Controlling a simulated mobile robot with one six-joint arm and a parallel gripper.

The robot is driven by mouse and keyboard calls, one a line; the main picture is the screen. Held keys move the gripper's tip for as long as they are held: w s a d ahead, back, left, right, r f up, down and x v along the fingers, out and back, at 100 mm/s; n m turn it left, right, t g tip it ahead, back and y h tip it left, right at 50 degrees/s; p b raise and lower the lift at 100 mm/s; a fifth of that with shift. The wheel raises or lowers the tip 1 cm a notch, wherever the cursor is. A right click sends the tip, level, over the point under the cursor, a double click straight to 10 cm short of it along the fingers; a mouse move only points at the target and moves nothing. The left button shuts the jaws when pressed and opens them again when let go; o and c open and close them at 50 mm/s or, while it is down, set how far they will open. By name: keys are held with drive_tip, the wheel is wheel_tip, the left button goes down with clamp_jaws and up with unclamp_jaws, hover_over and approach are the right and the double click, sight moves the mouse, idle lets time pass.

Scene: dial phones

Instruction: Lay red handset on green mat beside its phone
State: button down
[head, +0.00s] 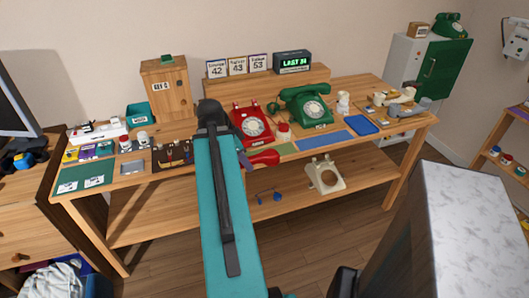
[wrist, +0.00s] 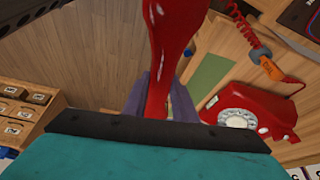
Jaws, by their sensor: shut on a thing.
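The red handset (head: 265,158) is held by my gripper (head: 244,160), out in front of the red dial phone (head: 251,124). In the wrist view the handset (wrist: 167,40) runs lengthwise between the two grey-purple fingers (wrist: 163,100), which are shut on it; its far end is cut off by the frame. The red phone (wrist: 250,112) stands to the right there, its cradle bare. The green mat (head: 286,149) lies flat at the table's front edge beside the red phone. It also shows in the wrist view (wrist: 211,74), bare where seen, right of the handset.
A green phone (head: 308,106) with its handset on stands right of the red one. A blue mat (head: 310,140) and a blue tray (head: 361,124) lie right of the green mat. A red coiled cord with an orange piece (wrist: 270,66) lies near the red phone.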

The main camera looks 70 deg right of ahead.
sight(257, 161)
drive_tip(key=shift+m+g, duration=0.3)
drive_tip(key=shift+m, duration=0.6)
drive_tip(key=s, duration=0.2)
drive_tip(key=s+d, duration=0.1)
drive_tip(key=s, duration=0.1)
drive_tip(key=shift+s, duration=0.15)
drive_tip(key=shift+d+p, duration=0.15)
drive_tip(key=shift+p, duration=0.15)
drive_tip(key=w+d+p, duration=0.1)
drive_tip(key=d, duration=0.4)
drive_tip(key=w+d+f+p, duration=0.1)
drive_tip(key=d, duration=0.4)
drive_tip(key=w+d+p, duration=0.1)
drive_tip(key=d, duration=0.4)
drive_tip(key=shift+d+f, duration=0.15)
drive_tip(key=shift+d, duration=0.05)
drive_tip(key=shift+f, duration=0.2)
drive_tip(key=shift+f+p, duration=0.8)
drive_tip(key=shift+f, duration=0.8)
drive_tip(key=shift+f, duration=0.1)
